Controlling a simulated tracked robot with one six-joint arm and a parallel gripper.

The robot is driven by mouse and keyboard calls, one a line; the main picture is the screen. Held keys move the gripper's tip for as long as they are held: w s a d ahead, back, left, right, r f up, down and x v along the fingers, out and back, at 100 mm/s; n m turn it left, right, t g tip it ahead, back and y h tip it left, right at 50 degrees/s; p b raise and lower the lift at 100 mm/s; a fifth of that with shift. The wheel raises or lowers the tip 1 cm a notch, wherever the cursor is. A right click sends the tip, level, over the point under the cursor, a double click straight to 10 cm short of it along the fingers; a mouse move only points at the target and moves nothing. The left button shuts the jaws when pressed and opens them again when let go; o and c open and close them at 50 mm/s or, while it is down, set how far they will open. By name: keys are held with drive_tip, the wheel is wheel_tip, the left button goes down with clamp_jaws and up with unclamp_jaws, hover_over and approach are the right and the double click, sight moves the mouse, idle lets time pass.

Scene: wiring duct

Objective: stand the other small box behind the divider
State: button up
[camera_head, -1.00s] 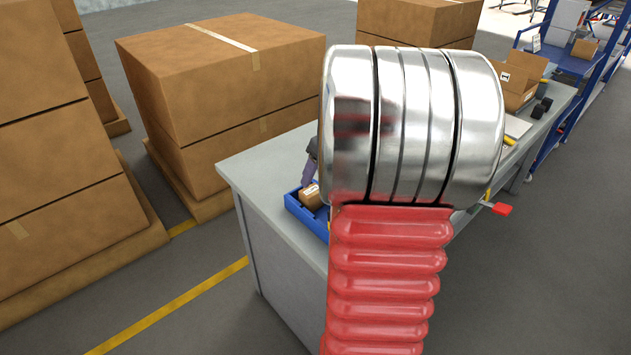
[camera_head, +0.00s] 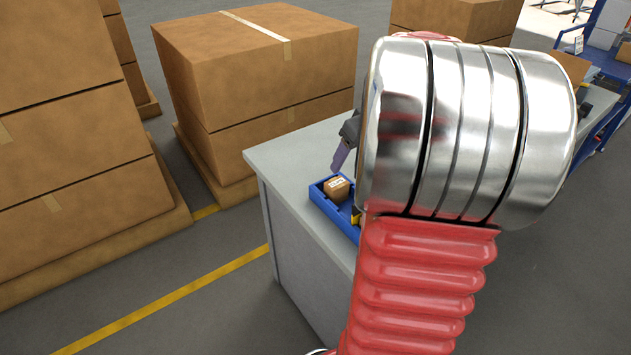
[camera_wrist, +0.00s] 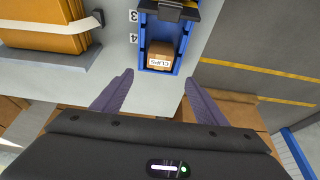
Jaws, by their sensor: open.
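A small brown box (camera_wrist: 160,56) with a white label reading CLIPS is in the near end compartment of a blue tray (camera_wrist: 181,51). In the head view the box (camera_head: 336,188) sits in the blue tray (camera_head: 318,196) at the bench corner. A black piece with yellow edges (camera_wrist: 172,11) crosses the tray beyond the box; I cannot tell if it is the divider. My gripper (camera_wrist: 159,82) is open and empty, its purple fingers apart, short of the box. In the head view one finger (camera_head: 341,157) shows above the tray. My arm hides the rest of the tray.
The grey bench (camera_head: 290,153) has the numbers 3 and 4 beside the tray. Large cartons on pallets (camera_head: 255,65) stand behind the bench. Open floor with yellow lines (camera_head: 165,300) lies left of it.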

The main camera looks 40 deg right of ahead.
drive_tip(key=w+a+r, duration=0.2)
drive_tip(key=a+r, duration=0.1)
drive_tip(key=a, duration=0.9)
drive_tip(key=s+a, duration=0.6)
drive_tip(key=a, duration=0.6)
drive_tip(key=s+a+n+t, duration=0.1)
drive_tip(key=s+a, duration=0.5)
drive_tip(key=a, duration=0.7)
drive_tip(key=shift+a+r, duration=0.2)
